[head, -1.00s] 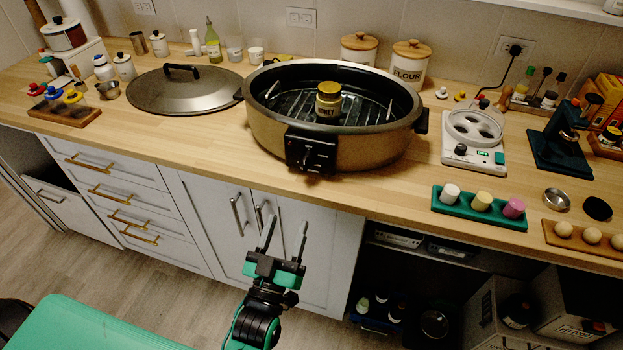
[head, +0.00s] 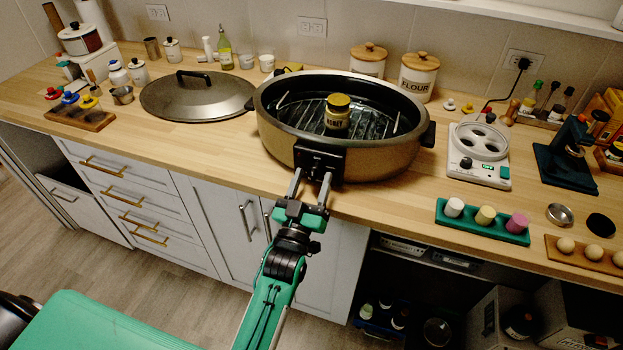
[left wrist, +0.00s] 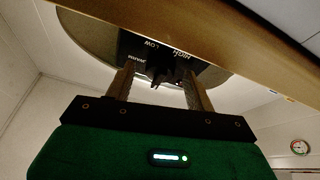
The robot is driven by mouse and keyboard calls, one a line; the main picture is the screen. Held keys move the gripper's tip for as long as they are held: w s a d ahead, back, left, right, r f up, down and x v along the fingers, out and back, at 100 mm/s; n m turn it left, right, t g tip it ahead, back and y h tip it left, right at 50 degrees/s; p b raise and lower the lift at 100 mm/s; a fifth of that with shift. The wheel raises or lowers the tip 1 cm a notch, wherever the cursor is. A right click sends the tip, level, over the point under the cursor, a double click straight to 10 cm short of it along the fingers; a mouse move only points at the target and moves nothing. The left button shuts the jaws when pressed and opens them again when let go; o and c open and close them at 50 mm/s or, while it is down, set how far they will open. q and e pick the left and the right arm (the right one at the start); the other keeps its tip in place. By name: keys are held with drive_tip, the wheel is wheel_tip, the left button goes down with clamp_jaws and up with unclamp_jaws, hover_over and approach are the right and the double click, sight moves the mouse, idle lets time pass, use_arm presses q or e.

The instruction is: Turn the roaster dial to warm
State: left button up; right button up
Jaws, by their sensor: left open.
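The oval roaster (head: 400,158) stands on the counter with its lid off and a honey jar (head: 337,112) on the rack inside. Its black control box (head: 321,157) faces me at the front. In the left wrist view the box (left wrist: 128,44) carries the words LOW and HIGH, and a third word at the left that is hard to read. The black dial (left wrist: 165,68) sits between the fingers of my left gripper (head: 311,182). The left gripper (left wrist: 160,88) is open, its fingers either side of the dial; I cannot tell whether they touch it. My right gripper is not in view.
The roaster lid (head: 197,98) lies on the counter (head: 215,145) to the left. A white appliance (head: 480,155) and a green tray (head: 482,230) are to the right. The counter's front edge runs just below the gripper's fingers.

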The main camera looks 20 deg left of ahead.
use_arm(q)
drive_tip(key=shift+w, duration=0.1)
drive_tip(key=c, duration=1)
drive_tip(key=shift+m, duration=0.4)
